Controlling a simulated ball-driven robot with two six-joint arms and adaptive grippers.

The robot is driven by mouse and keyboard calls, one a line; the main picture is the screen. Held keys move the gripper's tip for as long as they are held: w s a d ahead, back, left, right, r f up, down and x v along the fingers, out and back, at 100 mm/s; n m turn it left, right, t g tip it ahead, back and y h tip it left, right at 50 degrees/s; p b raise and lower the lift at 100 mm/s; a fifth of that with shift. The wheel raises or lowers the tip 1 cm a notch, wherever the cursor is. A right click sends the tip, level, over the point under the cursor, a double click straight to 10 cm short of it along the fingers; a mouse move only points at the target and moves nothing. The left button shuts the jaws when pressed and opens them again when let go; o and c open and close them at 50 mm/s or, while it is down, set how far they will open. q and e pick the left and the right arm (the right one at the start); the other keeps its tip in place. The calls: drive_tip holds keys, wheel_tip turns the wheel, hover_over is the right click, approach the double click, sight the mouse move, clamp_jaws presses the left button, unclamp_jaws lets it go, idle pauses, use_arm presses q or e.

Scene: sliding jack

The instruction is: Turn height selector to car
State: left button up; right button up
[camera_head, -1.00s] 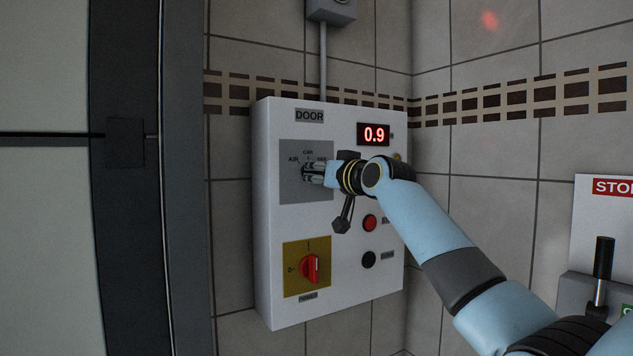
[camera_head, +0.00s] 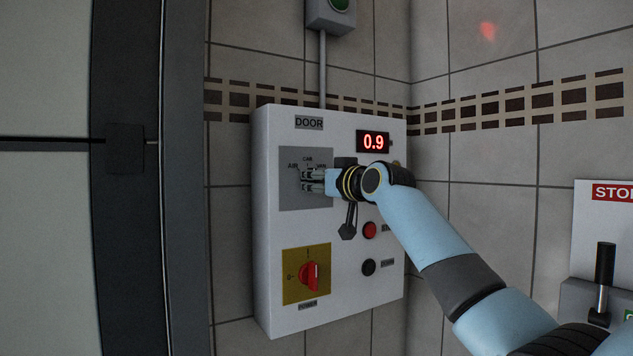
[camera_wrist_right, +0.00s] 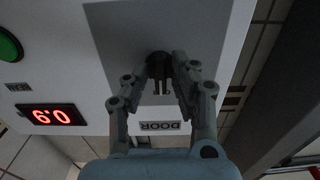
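The height selector (camera_wrist_right: 158,64) is a small dark knob on the grey plate (camera_head: 290,197) of the white DOOR panel. Labels AIR, CAR and VAN stand above it in the head view. In that view the gripper fingers mostly hide the knob, so I cannot tell which label it points to. My right gripper (camera_head: 311,181) is at the knob, coming in from the right. In the wrist view its fingertips (camera_wrist_right: 165,72) are on either side of the knob; I cannot tell whether both press on it. My left gripper is not in view.
The panel carries a red 0.9 display (camera_head: 373,142), a red button (camera_head: 369,230), a black button (camera_head: 368,267) and a red power switch (camera_head: 310,276) on a yellow plate. A dark door frame (camera_head: 130,230) is at the left. A black lever (camera_head: 604,266) is at the right.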

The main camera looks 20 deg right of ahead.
drive_tip(key=shift+o, duration=0.6)
drive_tip(key=s+d, duration=0.1)
drive_tip(key=s, duration=1.1)
drive_tip(key=shift+d, duration=0.35)
